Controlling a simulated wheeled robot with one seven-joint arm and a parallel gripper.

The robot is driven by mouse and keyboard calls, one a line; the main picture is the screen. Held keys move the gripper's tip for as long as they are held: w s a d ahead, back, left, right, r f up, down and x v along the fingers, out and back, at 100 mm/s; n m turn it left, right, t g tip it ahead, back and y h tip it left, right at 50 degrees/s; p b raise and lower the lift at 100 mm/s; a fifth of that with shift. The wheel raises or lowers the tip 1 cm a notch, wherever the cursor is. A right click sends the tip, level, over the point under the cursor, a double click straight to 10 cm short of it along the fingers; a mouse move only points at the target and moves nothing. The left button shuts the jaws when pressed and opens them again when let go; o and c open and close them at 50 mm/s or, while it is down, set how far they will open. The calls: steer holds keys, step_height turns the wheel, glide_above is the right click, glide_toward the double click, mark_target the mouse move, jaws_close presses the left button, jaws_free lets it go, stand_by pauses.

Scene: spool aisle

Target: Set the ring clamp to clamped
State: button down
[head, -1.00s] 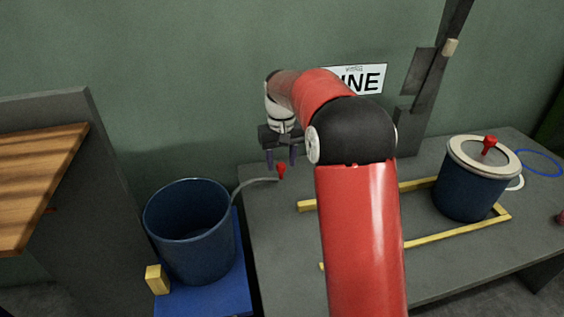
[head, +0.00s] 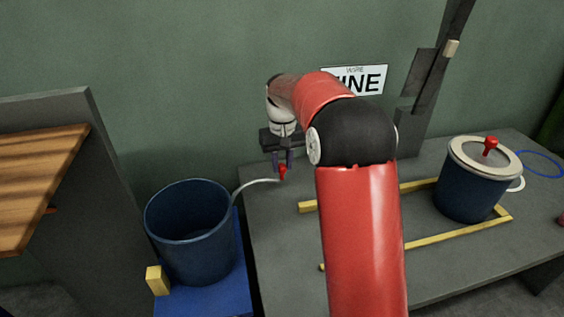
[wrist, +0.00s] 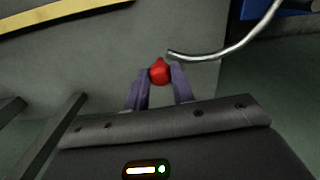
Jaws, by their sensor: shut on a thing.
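My gripper (head: 282,163) is low over the far left of the grey table, its fingers shut on a small red piece (head: 283,173). In the wrist view the red piece (wrist: 160,72) sits between the purple fingertips. The end of a grey curved wire (head: 250,184) lies beside it; I cannot tell if they are joined. At the right, a blue drum (head: 467,190) carries a pale ring (head: 463,154) around its top, with an upright red knob (head: 490,146). I cannot tell which part is the ring clamp or its setting.
A blue bucket (head: 188,233) stands on a blue base (head: 220,298) left of the grey table (head: 285,260). Yellow rails (head: 440,236) lie around the drum. A dark post (head: 425,90) rises at the back. A wooden shelf (head: 38,185) is at the far left.

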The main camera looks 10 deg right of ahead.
steer(key=shift+s+d+m, duration=0.1)
steer(key=shift+s+m, duration=0.2)
steer(key=shift+s, duration=0.15)
steer(key=s+a+m+b, duration=0.1)
steer(key=s+m+b, duration=0.2)
steer(key=s+m, duration=0.65)
steer(key=s+a+m, duration=0.6)
steer(key=s+a, duration=0.3)
steer(key=s, duration=0.3)
steer(key=shift+s+a, duration=0.25)
steer(key=shift+s, duration=0.15)
steer(key=c, duration=1.2)
jaws_free()
steer(key=shift+o, duration=0.2)
step_height(320, 180, up, 8)
steer(key=p, duration=0.1)
steer(key=shift+f, duration=0.1)
